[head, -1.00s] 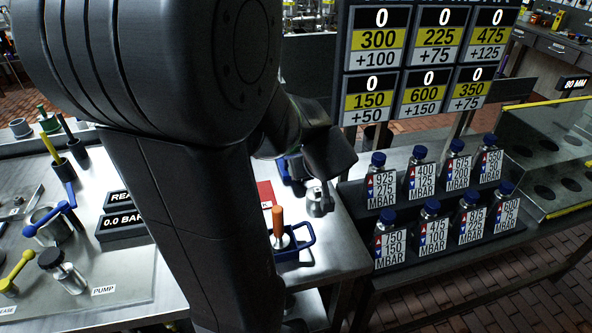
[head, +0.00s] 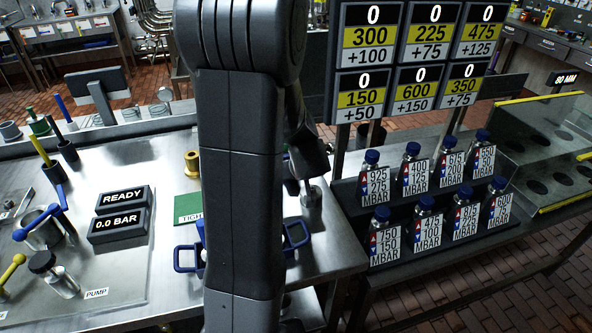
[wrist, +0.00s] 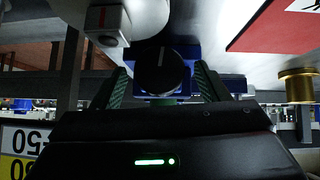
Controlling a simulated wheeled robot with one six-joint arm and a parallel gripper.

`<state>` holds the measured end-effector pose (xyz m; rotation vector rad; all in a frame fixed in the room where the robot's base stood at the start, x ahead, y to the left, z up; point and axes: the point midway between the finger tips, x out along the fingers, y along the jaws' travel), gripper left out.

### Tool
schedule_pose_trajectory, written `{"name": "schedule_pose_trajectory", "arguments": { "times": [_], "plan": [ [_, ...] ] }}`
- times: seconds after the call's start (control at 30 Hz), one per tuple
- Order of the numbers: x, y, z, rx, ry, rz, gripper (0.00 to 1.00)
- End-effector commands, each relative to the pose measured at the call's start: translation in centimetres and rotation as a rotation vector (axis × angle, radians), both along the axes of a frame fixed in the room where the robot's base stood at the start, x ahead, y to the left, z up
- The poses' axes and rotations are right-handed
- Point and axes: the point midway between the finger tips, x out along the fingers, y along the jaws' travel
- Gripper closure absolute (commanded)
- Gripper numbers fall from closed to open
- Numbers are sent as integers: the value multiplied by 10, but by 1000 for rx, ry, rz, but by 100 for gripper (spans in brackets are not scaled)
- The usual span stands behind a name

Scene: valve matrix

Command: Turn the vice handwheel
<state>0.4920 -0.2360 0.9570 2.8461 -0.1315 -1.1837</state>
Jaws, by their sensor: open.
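In the wrist view, a dark round knob with a pale line on its face, which looks like the vice handwheel (wrist: 162,76), sits in front of a blue body, likely the vice (wrist: 190,52). My open gripper (wrist: 162,84) has one green-padded finger on each side of the knob. Gaps show between the fingers and the knob, but I cannot tell the depth between them. In the head view my arm column hides the vice, the handwheel and the fingertips.
A red card (wrist: 278,28) and a brass spool (wrist: 297,86) are on the right. In the head view, blue loop handles (head: 297,236), a green card (head: 187,208) and racked bottles (head: 425,215) flank my arm.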

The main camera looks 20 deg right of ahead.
Motion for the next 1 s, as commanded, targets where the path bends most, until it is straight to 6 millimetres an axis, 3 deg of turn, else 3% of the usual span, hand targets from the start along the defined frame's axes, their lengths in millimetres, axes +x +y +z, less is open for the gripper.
{"name": "schedule_pose_trajectory", "arguments": {
  "times": [0.2,0.43,0.77,1.0],
  "plan": [
    [0,0,0,0,0,0,32],
    [0,0,0,0,0,0,77],
    [0,-1,-2,37,-3,-1,77],
    [0,-4,-5,174,-12,-1,77]
  ]
}}
